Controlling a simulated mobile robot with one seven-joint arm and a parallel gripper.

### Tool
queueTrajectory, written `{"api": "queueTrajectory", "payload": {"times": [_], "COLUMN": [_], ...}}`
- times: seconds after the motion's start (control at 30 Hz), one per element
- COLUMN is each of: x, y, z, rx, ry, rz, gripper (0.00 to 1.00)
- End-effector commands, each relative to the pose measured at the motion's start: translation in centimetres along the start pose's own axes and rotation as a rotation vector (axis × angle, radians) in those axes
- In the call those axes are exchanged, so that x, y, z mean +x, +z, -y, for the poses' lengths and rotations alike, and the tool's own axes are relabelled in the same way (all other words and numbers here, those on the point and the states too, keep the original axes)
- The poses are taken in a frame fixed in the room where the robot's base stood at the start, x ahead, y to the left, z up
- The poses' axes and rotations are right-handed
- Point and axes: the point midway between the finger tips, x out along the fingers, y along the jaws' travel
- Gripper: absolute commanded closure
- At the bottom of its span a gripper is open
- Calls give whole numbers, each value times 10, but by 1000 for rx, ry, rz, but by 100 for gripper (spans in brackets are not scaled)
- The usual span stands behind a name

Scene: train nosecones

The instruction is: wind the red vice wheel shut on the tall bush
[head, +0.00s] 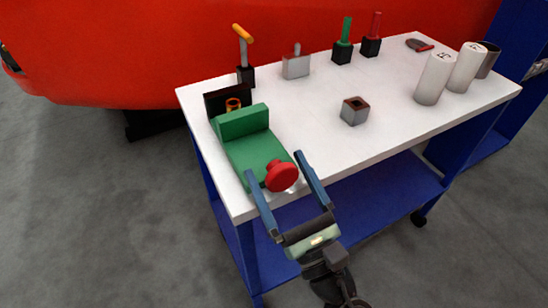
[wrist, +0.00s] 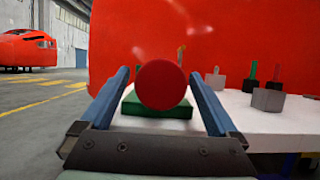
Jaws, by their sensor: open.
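The red vice wheel (head: 282,176) is on the front of the green vice (head: 254,153), at the left end of the white table. The tall bush looks to be the orange-brown cylinder (head: 233,104) standing at the vice's far end, between the green jaw and a dark block (head: 215,100). My gripper (head: 273,166) is open, with one blue finger on each side of the wheel. In the wrist view the wheel (wrist: 162,85) sits between the two fingers, with space on both sides. The wheel hides most of the vice there, and the bush is not visible in that view.
The white table (head: 330,150) also bears an orange-handled tool (head: 243,45), a grey block (head: 296,65), green (head: 343,45) and red (head: 372,40) handled tools, a square grey socket (head: 355,111) and white cylinders (head: 434,78). A red train body (head: 130,50) stands behind.

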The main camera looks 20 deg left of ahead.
Motion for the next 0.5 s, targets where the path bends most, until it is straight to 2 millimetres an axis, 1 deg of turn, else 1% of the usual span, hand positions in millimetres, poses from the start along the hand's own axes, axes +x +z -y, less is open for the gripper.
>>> {"api": "queueTrajectory", "payload": {"times": [0.03, 0.1, 0.2, 0.5], "x": [8, 15, 22, 26], "y": [0, 0, 0, 0], "z": [0, 0, 0, 0], "rx": [-1, -1, 1, 1], "ry": [2, 2, 0, -1], "rz": [0, 0, 0, 0], "gripper": [5, 5, 5, 5]}}
